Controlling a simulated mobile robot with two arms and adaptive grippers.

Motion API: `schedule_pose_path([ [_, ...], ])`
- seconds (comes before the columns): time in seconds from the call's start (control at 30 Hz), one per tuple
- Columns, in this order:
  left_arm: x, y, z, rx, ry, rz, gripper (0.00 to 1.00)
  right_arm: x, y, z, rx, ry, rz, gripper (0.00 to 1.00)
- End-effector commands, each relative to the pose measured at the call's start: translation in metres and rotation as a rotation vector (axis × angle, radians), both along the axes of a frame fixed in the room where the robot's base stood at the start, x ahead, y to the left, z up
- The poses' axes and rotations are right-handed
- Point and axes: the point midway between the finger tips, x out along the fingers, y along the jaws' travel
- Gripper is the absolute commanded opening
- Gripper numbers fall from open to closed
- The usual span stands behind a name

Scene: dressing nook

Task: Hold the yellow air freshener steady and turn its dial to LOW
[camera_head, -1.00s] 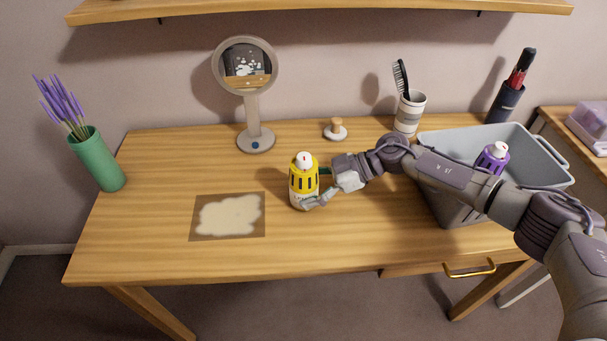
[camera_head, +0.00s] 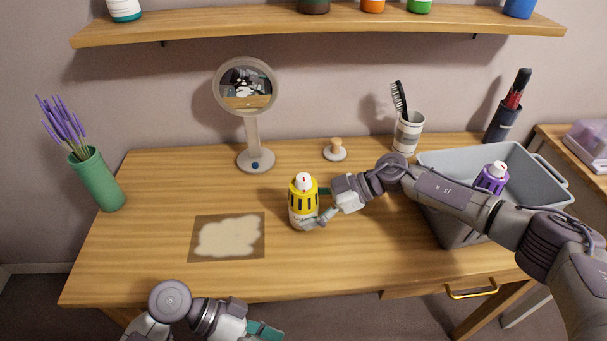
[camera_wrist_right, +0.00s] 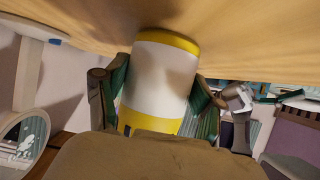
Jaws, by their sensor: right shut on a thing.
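The yellow air freshener (camera_head: 303,197) stands upright on the wooden desk, with a white dial (camera_head: 303,179) on top bearing a small red mark. The dial's lettering is too small to read. My right gripper (camera_head: 316,206) is shut around the freshener's body from the right. In the right wrist view the freshener's white and yellow body (camera_wrist_right: 164,80) sits between both fingers. My left gripper (camera_head: 262,329) is at the bottom edge, in front of the desk and away from the freshener. Its fingers are partly cut off, so its opening is unclear.
A grey bin (camera_head: 460,220) with a purple freshener (camera_head: 491,178) stands right, under my right arm. A round mirror (camera_head: 254,157), a small wooden-knobbed item (camera_head: 335,150) and a brush cup (camera_head: 408,132) stand behind. A green vase (camera_head: 97,180) stands far left.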

Motion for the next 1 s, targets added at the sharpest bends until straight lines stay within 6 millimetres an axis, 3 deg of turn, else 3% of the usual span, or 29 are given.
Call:
schedule_pose_path([
  [0.1,0.002,-0.006,0.037,-0.017,-0.182,-0.081,0.59,0.0,0.0,0.0,0.0,0.0,0.0,0.49],
  [0.3,0.063,-0.045,0.11,-0.223,-0.418,0.2,0.59,0.0,0.0,0.0,0.0,0.0,0.0,0.49],
  [0.4,0.094,-0.051,0.158,-0.342,-0.534,0.365,0.59,0.0,0.0,0.0,0.0,0.0,0.0,0.49],
  [0.5,0.123,-0.042,0.195,-0.427,-0.657,0.531,0.59,0.0,0.0,0.0,0.0,0.0,0.0,0.49],
  [0.57,0.14,-0.031,0.196,-0.422,-0.737,0.609,0.59,0.0,0.0,0.0,0.0,0.0,0.0,0.49],
  [0.63,0.156,-0.017,0.184,-0.375,-0.827,0.669,0.59,0.0,0.0,0.0,0.0,0.0,0.0,0.49],
  [0.8,0.177,0.002,0.169,-0.299,-0.967,0.733,0.59,0.0,0.0,0.0,0.0,0.0,0.0,0.49],
  [1.0,0.194,-0.008,0.167,-0.289,-0.992,0.746,0.59,0.0,0.0,0.0,0.0,0.0,0.0,0.49],
])
